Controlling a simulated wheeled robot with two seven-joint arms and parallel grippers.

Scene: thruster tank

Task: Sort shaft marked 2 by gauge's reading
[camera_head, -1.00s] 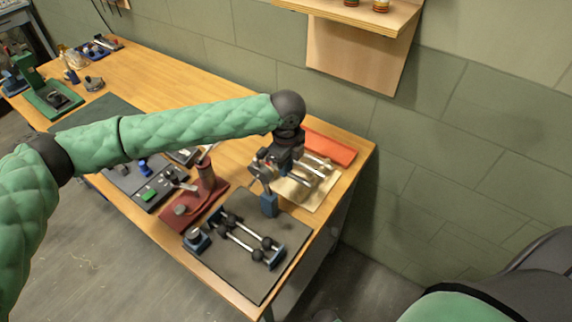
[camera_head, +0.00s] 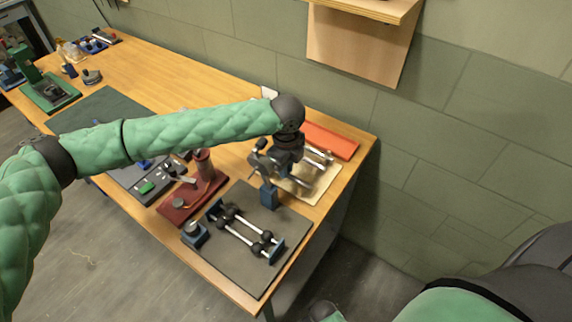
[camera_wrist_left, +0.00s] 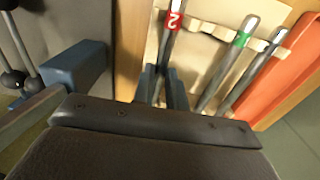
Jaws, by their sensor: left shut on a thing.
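The shaft marked 2 (camera_wrist_left: 166,42) is a metal rod with a red band bearing a white 2, in the left wrist view. My left gripper (camera_wrist_left: 163,88) is shut on its lower part with blue fingers. In the head view my left gripper (camera_head: 284,168) is over the cream holder (camera_head: 316,189), and its fingertips are mostly hidden by the hand. The shaft's upper part is close to the holder; I cannot tell whether it touches. A green-banded shaft (camera_wrist_left: 232,58) and another shaft (camera_wrist_left: 262,62) lie to its right. Which device is the gauge is unclear. My right gripper is out of view.
A dark mat (camera_head: 238,270) bears a stand with rods and black balls (camera_head: 240,226) and a blue block (camera_head: 268,196). A red fixture (camera_head: 178,213) and a grey panel with a green button (camera_head: 146,187) stand left. An orange tray (camera_head: 332,141) lies behind the holder.

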